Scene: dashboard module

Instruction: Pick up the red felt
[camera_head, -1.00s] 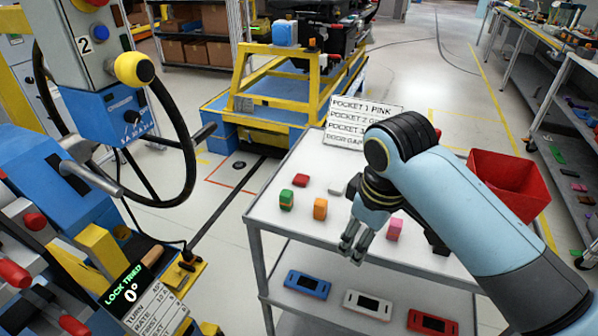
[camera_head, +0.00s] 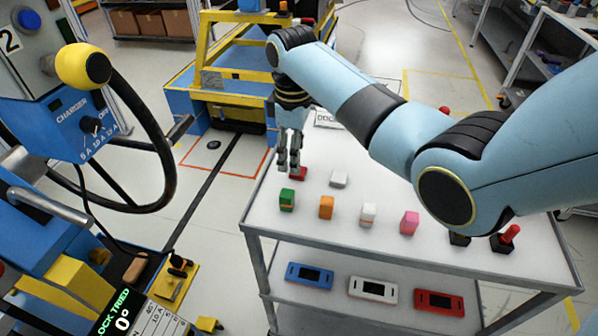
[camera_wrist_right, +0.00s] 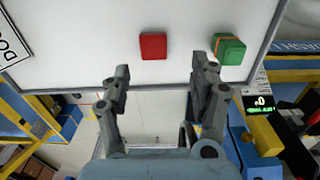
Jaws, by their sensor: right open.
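The red felt (camera_head: 299,174) is a small flat red block on the white table top (camera_head: 375,190), near its far left edge. In the right wrist view the red felt (camera_wrist_right: 153,46) lies just beyond my fingertips, in line with the gap between them. My right gripper (camera_head: 288,162) points down at the felt's left side in the head view and partly overlaps it. In the right wrist view my right gripper (camera_wrist_right: 160,82) is open with nothing between its fingers. My left gripper is not in view.
A green block (camera_head: 287,199), an orange block (camera_head: 326,207), a white block (camera_head: 368,213) and a pink block (camera_head: 409,222) stand in a row nearer the front. A flat white piece (camera_head: 339,179) lies right of the felt. A blue device (camera_head: 309,276) sits on the lower shelf.

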